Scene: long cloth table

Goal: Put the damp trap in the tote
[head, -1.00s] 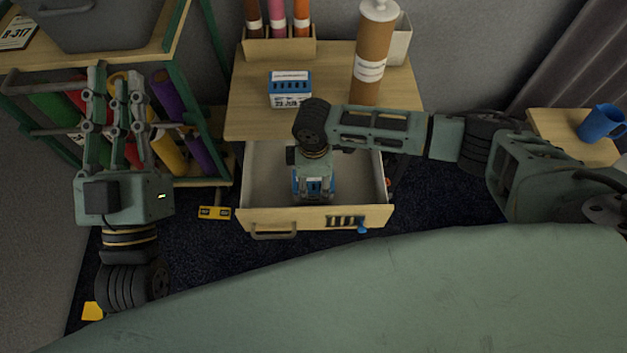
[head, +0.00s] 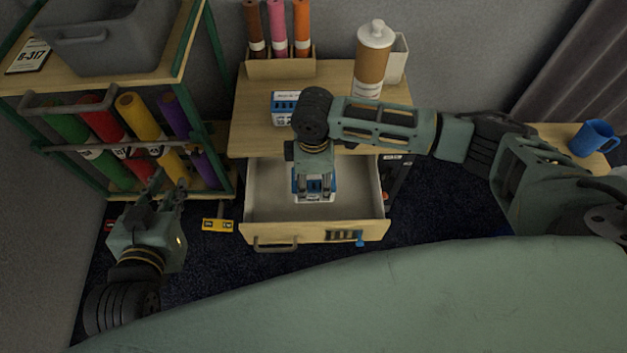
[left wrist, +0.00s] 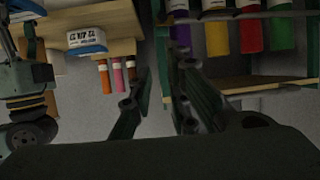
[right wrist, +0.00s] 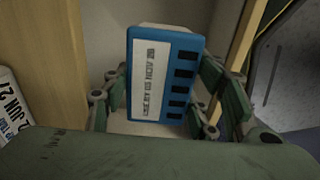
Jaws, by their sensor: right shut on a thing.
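A blue and white damp trap (right wrist: 165,75) with a printed date label is between the fingers of my right gripper (right wrist: 160,98). In the head view my right gripper (head: 314,186) reaches down into the open drawer (head: 268,190), shut on this box. Whether the box touches the drawer floor is unclear. A second, similar blue and white box (head: 285,107) stands on the cabinet top. The grey tote (head: 110,40) sits on the shelf top at the upper left. My left gripper (head: 165,190) is empty, its fingers apart, in front of the shelf; it also shows in the left wrist view (left wrist: 158,80).
Coloured rolls (head: 140,117) lie in the shelf below the tote. A tall brown canister (head: 372,60) and a holder of rolls (head: 280,68) stand on the cabinet top. A blue mug (head: 594,138) is at the right. A yellow level (head: 218,225) lies on the floor.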

